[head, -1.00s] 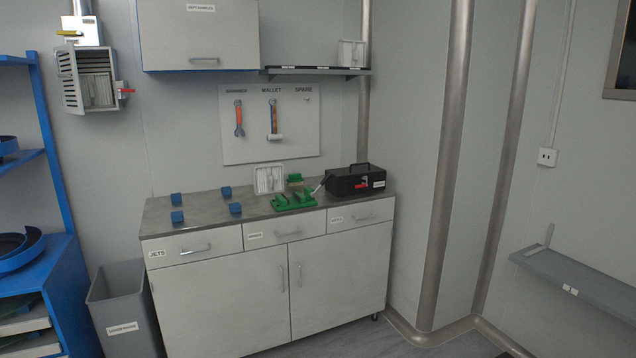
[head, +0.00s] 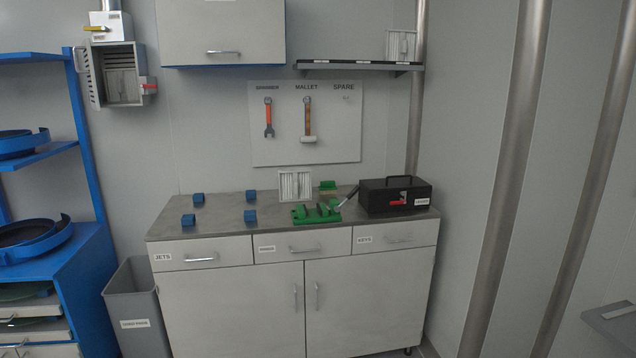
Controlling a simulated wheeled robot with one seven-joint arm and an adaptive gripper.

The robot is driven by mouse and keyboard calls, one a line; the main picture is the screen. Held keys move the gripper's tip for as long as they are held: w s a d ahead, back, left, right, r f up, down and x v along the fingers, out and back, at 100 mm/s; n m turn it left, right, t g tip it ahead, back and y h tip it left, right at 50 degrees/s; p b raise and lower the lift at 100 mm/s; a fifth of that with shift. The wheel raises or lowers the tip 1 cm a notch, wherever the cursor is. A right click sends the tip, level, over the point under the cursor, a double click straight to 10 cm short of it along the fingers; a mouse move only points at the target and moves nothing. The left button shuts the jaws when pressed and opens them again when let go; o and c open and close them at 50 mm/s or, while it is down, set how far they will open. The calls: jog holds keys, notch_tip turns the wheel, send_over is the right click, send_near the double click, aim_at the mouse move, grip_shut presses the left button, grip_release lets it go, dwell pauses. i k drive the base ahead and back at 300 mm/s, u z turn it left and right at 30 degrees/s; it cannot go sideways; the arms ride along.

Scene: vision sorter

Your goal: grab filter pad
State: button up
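A white, framed panel with upright pleats (head: 295,184), which looks like a filter pad, stands upright at the back of the grey workbench (head: 222,214), behind a green vise-like fixture (head: 316,213). A similar pale panel (head: 401,45) stands on the wall shelf at the upper right. Another pale slatted panel (head: 122,86) sits inside an open wall box (head: 141,62) at the upper left. I cannot tell which of these the task means. My gripper is not in view.
Several blue blocks (head: 249,216) stand on the bench's left half. A black toolbox (head: 395,196) stands at its right end. A grey bin (head: 133,306) and blue shelving (head: 77,262) are at left. Thick pipes (head: 512,170) rise at right.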

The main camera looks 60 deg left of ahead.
aim_at(295, 185)
jog(key=u, duration=0.3)
jog(key=i, duration=1.25)
jog(key=u, duration=1.65)
jog(key=i, duration=0.7)
jog(key=u, duration=0.75)
